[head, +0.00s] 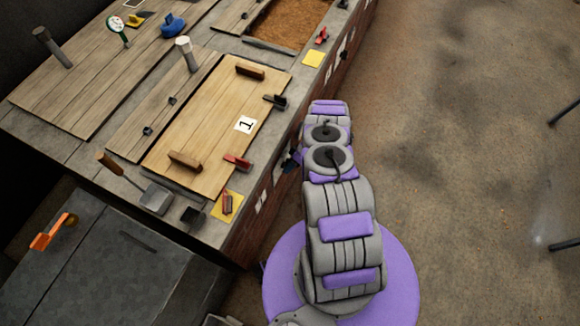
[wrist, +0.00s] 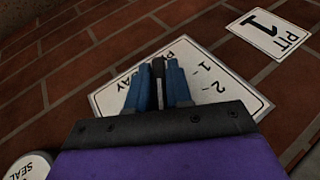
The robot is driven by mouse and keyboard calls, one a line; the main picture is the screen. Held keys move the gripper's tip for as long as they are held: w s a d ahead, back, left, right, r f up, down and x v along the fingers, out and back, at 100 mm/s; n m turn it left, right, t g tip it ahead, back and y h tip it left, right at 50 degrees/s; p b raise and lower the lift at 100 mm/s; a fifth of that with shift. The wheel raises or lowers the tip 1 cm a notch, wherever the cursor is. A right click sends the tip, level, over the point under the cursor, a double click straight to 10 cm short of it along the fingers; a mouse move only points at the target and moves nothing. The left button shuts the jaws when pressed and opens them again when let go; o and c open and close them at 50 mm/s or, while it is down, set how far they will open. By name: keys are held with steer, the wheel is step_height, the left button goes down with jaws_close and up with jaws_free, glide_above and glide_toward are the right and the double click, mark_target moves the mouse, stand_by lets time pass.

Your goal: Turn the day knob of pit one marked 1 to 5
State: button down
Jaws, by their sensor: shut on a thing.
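In the wrist view, the white day plate (wrist: 110,97) is fixed on the brick wall, with "DAY" and the numbers 1 and 2 readable and the rest covered by my gripper. My gripper (wrist: 158,68) has its two blue fingers shut on the dark day knob (wrist: 158,90) in front of the plate. Most of the knob is hidden, so I cannot tell which number it points at. A "PIT 1" label (wrist: 268,33) is on the wall at upper right. In the head view, my gripper (head: 291,160) is partly hidden by my arm, close to the brick front.
A round "SEAL" disc (wrist: 30,168) is at lower left in the wrist view. In the head view, the wooden lid (head: 205,120) marked 1 lies on the bench top, with a red-handled tool (head: 238,162) and a yellow card (head: 227,205) near its edge. Open floor lies to the right.

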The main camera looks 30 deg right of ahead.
steer(key=shift+w+r, duration=0.2)
steer(key=shift+w, duration=0.3)
steer(key=c, duration=1.1)
jaws_free()
steer(key=shift+s, duration=0.25)
steer(key=p+v, duration=0.5)
steer(key=v, duration=1.2)
steer(key=shift+d, duration=0.1)
